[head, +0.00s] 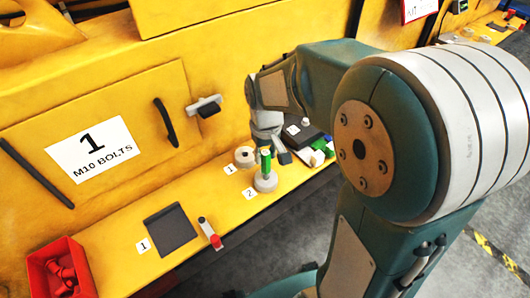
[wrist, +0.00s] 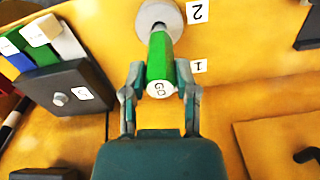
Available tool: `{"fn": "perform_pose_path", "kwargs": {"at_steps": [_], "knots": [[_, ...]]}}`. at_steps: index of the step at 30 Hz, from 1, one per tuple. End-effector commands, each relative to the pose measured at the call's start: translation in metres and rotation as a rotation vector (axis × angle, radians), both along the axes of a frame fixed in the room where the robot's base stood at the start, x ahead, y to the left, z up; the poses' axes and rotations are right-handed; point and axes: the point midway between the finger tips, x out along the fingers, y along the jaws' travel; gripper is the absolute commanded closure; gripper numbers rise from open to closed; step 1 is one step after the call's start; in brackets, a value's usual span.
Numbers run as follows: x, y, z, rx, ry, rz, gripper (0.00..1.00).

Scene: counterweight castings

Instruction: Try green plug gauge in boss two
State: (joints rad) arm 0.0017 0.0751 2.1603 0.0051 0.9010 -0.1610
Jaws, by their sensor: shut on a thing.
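The green plug gauge (head: 265,161) stands upright at boss two (head: 266,183), the round grey casting by label 2. In the wrist view the gauge (wrist: 159,58) shows its white "GO" end towards me, and its far end meets boss two (wrist: 168,14). A grey section shows between the green handle and the boss; how deep the tip sits cannot be told. My gripper (wrist: 160,78) is shut on the green handle, one finger on each side. Boss one (head: 244,157) stands behind and left of boss two in the head view.
A dark block (head: 304,134) with a white label stands right of the bosses, beside green and white pieces (head: 318,156). A dark pad (head: 171,230), a red-and-white tool (head: 210,233) and a red bin (head: 62,268) lie leftward along the yellow ledge. A yellow wall rises behind.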

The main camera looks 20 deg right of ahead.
Motion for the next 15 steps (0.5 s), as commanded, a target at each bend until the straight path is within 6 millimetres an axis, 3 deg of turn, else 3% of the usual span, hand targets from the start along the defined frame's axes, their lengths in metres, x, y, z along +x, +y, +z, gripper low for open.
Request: {"fn": "perform_pose_path", "kwargs": {"at_steps": [15], "knots": [[0.0001,0.0000,-0.0054,0.000,0.000,0.000,1.00]]}}
